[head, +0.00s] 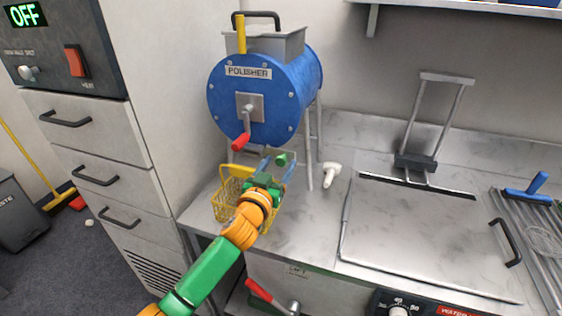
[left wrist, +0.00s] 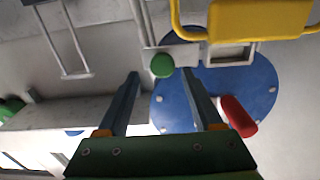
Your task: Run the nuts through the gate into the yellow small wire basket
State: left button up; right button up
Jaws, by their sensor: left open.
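The blue drum labelled POLISHER (head: 290,95) stands on legs on the counter, with a red-handled crank (head: 241,141) on its front. A green gate knob (head: 282,159) sits below the drum, and it also shows in the left wrist view (left wrist: 162,65). The yellow wire basket (head: 228,200) stands on the counter under the drum, partly hidden by my arm; its yellow handle (left wrist: 258,18) shows in the left wrist view. My left gripper (head: 279,163) is open, its fingertips near the green knob, which appears between and just beyond them. No nuts are visible. My right gripper is out of view.
A white tool (head: 330,174) lies right of the drum's legs. Right of it is a large metal lid (head: 430,235) with a black handle. A grey cabinet with drawers (head: 90,130) stands left. A blue-handled rack item (head: 530,190) is far right.

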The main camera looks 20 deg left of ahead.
pick_arm(q)
jog(key=shift+w+a+f, duration=0.1)
jog(key=shift+w+f, duration=0.1)
jog(key=shift+w, duration=0.3)
jog(key=shift+w+a+f, duration=0.1)
jog(key=shift+w+f, duration=0.1)
jog(key=shift+w, duration=0.3)
jog(key=shift+s+r, duration=0.1)
jog(key=shift+s, duration=0.05)
jog(key=shift+c, duration=0.8)
jog(key=shift+s+d, duration=0.1)
jog(key=c, duration=0.4)
grip_shut()
